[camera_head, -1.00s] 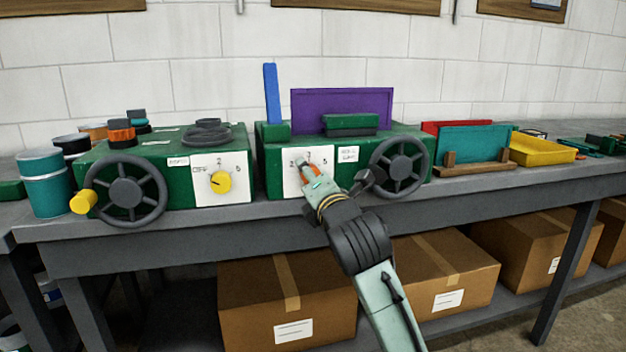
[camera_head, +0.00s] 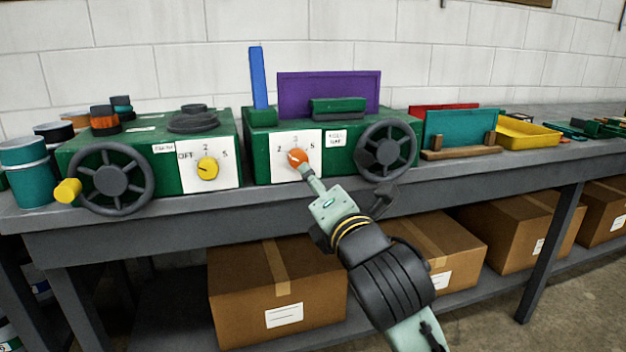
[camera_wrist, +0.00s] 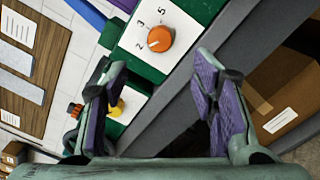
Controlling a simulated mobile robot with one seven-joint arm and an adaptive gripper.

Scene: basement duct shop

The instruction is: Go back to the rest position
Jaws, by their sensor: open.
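My gripper (camera_wrist: 160,90) is open and empty in the wrist view, its two purple-padded fingers spread apart. In the head view my gripper (camera_head: 312,186) is just in front of and below the orange knob (camera_head: 297,158) on the right green machine (camera_head: 262,142). The knob also shows in the wrist view (camera_wrist: 161,38), beyond the fingertips and apart from them. It sits on a white dial plate with numbers. A yellow knob (camera_head: 207,168) is on the left green machine (camera_head: 142,150).
The grey bench (camera_head: 480,172) carries both machines, each with a dark handwheel. Teal cans (camera_head: 28,172) stand at the left and a yellow tray (camera_head: 527,132) at the right. Cardboard boxes (camera_head: 276,290) lie on the shelf below. Open floor shows at the lower right.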

